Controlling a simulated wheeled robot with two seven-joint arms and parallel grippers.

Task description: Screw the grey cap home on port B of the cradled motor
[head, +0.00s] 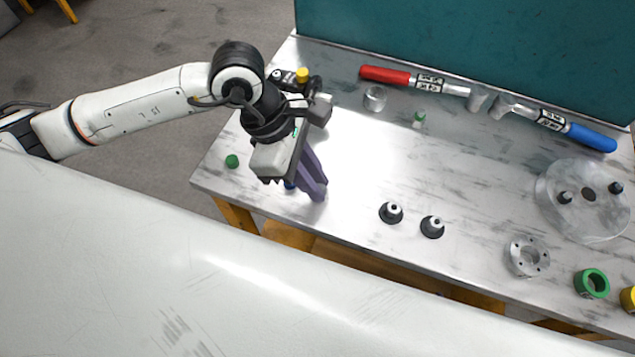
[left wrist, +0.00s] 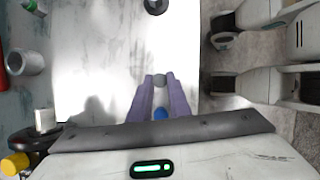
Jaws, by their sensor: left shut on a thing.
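My left gripper (head: 318,192) has purple fingers pointing down over the table's left front part. In the left wrist view its fingers (left wrist: 160,86) are shut on a small grey round piece, which looks like the grey cap (left wrist: 160,79), at the tips. A blue piece (left wrist: 160,113) shows between the fingers further back; whether it touches them I cannot tell. Behind the gripper, a light grey block (head: 321,109) with dark parts and a yellow cap (head: 302,75) may be the cradled motor; my arm hides much of it. Port B cannot be made out. My right gripper is not in view.
A green cap (head: 232,161) lies near the left edge. Two black cones (head: 391,212) stand near the front. A metal cup (head: 375,98), a red-handled tool (head: 385,75) and a blue-handled tool (head: 592,137) are at the back. A round plate (head: 580,222) is right. The table's middle is clear.

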